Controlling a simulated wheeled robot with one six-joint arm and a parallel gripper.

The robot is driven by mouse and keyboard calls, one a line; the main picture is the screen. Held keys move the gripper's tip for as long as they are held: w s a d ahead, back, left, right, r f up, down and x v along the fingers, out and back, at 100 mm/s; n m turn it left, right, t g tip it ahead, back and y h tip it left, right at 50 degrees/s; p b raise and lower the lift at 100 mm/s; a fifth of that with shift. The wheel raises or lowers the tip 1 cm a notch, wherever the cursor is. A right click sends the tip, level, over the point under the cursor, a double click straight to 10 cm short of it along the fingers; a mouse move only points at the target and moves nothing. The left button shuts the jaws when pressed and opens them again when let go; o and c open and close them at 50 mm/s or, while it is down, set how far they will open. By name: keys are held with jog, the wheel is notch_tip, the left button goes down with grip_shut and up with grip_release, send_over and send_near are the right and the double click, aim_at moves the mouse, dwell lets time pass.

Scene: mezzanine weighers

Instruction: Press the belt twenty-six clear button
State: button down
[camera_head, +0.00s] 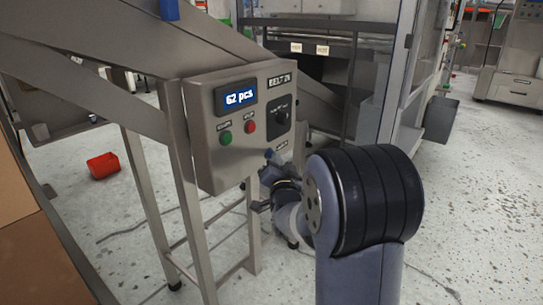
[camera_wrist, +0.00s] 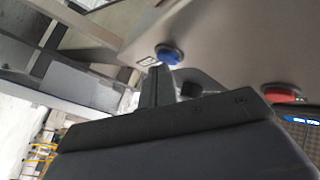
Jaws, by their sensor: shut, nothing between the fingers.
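The grey control box (camera_head: 212,150) stands on a metal frame, with a "62 pcs" display and a plate that starts with "BELT"; the rest is hard to read. A blue button (camera_head: 268,153) sits low at its right, beside a small label too small to read. It is large in the wrist view (camera_wrist: 170,53). My gripper (camera_head: 265,176) is just below the blue button, partly hidden by my arm. In the wrist view its shut, empty fingers (camera_wrist: 157,80) point at the button's lower edge; I cannot tell whether they touch.
The box's metal legs (camera_head: 196,220) stand left of my arm. A red bin (camera_head: 103,165) lies on the floor. Open floor (camera_head: 470,190) shows at right.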

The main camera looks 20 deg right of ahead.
jog(key=shift+w+a, duration=0.15)
jog(key=shift+w, duration=0.05)
jog(key=shift+s, duration=0.1)
dwell(0.4)
jog(key=shift+s+d+b, duration=0.45)
jog(key=shift+s+b, duration=0.1)
jog(key=shift+s, duration=0.1)
jog(key=shift+d, duration=0.1)
jog(key=s+d, duration=0.1)
jog(key=s+b, duration=0.1)
jog(key=s+d, duration=0.1)
jog(key=s, duration=0.1)
jog(key=shift+d, duration=0.3)
dwell(0.4)
jog(key=p, duration=0.3)
jog(key=shift+w+a+r+p, duration=0.2)
jog(key=shift+w+p, duration=0.1)
jog(key=shift+w, duration=0.05)
